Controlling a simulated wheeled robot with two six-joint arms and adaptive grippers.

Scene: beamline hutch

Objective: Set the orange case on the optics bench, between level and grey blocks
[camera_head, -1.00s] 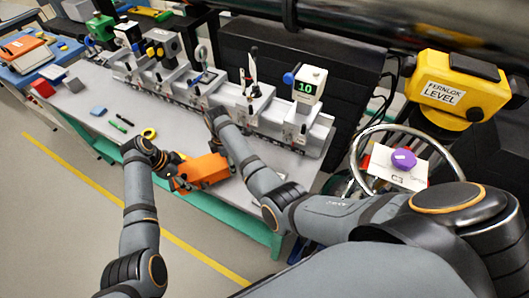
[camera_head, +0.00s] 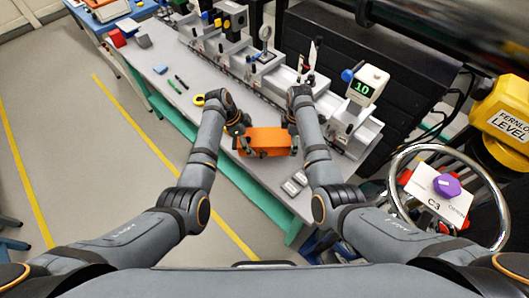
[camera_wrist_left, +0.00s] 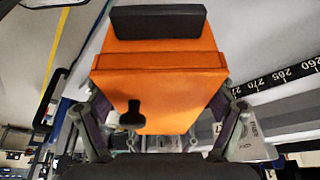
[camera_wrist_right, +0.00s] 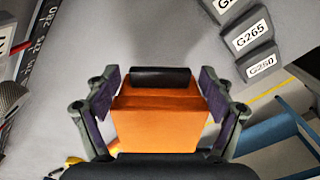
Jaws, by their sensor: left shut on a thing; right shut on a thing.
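The orange case (camera_head: 264,141) is over the front part of the grey optics bench (camera_head: 217,118), between my two grippers. My left gripper (camera_head: 241,139) is shut on its left end, and my right gripper (camera_head: 292,140) on its right end. The left wrist view shows the case (camera_wrist_left: 160,82) between the fingers, with black parts on it; the right wrist view shows it too (camera_wrist_right: 160,125). I cannot tell whether its underside touches the bench.
A yellow instrument marked FERNLOK LEVEL (camera_head: 505,118) stands at far right, behind a handwheel (camera_head: 392,187). A rail of optics mounts (camera_head: 262,82) runs along the bench's back. A yellow tape ring (camera_head: 199,100) and pens (camera_head: 178,83) lie left of the case.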

